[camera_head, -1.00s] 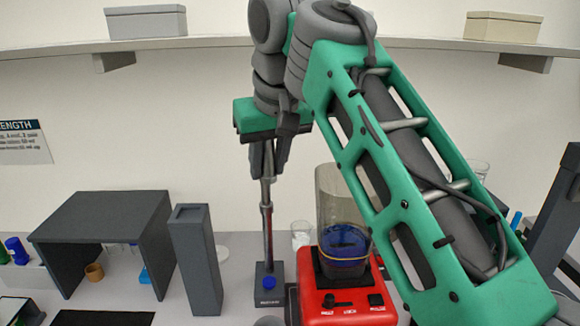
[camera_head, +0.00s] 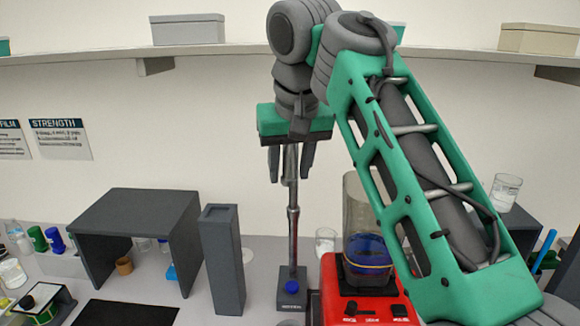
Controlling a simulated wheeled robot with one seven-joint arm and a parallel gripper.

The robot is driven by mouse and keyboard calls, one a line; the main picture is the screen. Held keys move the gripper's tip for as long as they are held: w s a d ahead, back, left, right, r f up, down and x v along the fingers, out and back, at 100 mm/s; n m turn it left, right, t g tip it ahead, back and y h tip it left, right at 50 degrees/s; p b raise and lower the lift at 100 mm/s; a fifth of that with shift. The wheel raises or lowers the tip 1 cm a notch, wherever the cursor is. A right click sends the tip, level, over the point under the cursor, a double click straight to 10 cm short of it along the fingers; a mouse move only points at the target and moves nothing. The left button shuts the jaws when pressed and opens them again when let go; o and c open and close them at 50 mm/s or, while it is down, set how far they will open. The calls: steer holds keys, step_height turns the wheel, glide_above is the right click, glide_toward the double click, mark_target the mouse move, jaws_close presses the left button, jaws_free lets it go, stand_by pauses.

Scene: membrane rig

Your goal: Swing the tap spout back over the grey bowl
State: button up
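The tap appears as a slim metal post (camera_head: 293,240) on a dark grey base (camera_head: 291,300) with a blue knob (camera_head: 291,286). It stands upright left of the red device. My gripper (camera_head: 291,176) points down at the top of the post. Its two fingers are apart, one on each side of the post, with gaps visible, so it looks open. I cannot make out the spout's direction. I cannot identify the grey bowl in the current view.
The red device (camera_head: 368,300) carries a clear cylinder (camera_head: 358,205) with blue contents, close right of the tap. A dark grey column (camera_head: 223,260) and an open-fronted hood (camera_head: 135,215) stand to the left. A shelf (camera_head: 120,60) runs behind my arm.

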steer(key=shift+o, duration=0.2)
steer(key=shift+s+r, duration=0.1)
steer(key=shift+r, duration=0.05)
steer(key=p+v, duration=0.2)
steer(key=v, duration=0.5)
steer(key=shift+s+r+p, duration=0.1)
steer(key=shift+r+p, duration=0.15)
steer(key=shift+p, duration=0.05)
steer(key=shift+d, duration=0.1)
